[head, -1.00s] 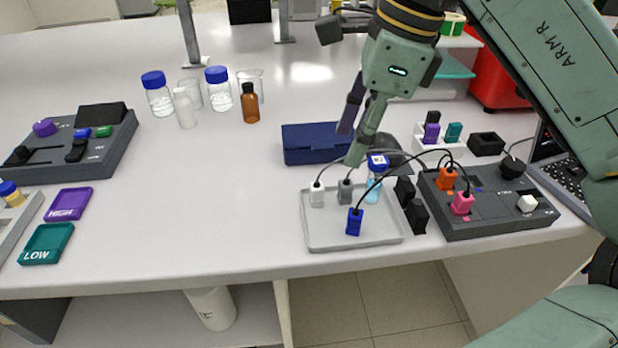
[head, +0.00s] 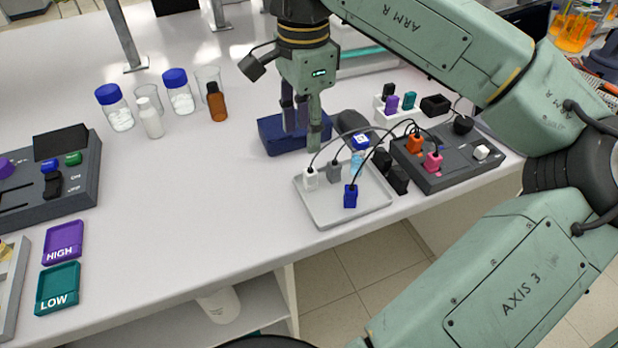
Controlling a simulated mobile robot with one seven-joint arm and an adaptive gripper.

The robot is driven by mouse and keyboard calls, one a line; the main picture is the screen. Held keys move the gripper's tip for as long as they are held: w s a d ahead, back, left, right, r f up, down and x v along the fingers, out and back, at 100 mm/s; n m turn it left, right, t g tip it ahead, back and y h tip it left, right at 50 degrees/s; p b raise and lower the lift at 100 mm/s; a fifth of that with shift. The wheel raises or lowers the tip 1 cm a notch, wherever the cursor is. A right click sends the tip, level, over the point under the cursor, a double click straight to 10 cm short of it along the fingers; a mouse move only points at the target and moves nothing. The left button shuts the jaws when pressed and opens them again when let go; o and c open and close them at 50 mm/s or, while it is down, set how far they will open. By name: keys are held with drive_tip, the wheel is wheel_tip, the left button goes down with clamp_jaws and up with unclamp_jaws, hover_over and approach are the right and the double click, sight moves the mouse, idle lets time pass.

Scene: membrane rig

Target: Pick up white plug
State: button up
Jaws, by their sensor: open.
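The white plug (head: 310,179) stands upright in the left back part of the light grey tray (head: 322,219), with a dark cable from its top. A grey plug (head: 334,172) stands to its right, and a blue plug (head: 350,197) stands nearer the front. My gripper (head: 301,140) points down behind the tray, above and just behind the white plug, in front of the dark blue case. Its fingers are apart and hold nothing. The exact gap to the white plug is hard to tell.
A control box (head: 450,169) with orange and pink plugs stands right of the tray. Black blocks (head: 397,178) sit between them. A dark blue case (head: 273,134) lies behind. Bottles (head: 179,92) stand at back left. The table's middle left is clear.

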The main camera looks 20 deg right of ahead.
sight(310, 168)
wheel_tip(310, 168, down, 4)
drive_tip(key=shift+d+f+b, duration=0.1)
drive_tip(key=shift+f+b, duration=0.15)
drive_tip(key=shift+b, duration=0.95)
drive_tip(key=f+b, duration=0.2)
drive_tip(key=f, duration=0.1)
drive_tip(key=f+b, duration=0.1)
drive_tip(key=f, duration=0.1)
drive_tip(key=shift+s+d+f, duration=0.1)
drive_tip(key=shift+s+d, duration=0.15)
drive_tip(key=shift+s, duration=0.1)
drive_tip(key=shift+c, duration=0.4)
drive_tip(key=c, duration=0.9)
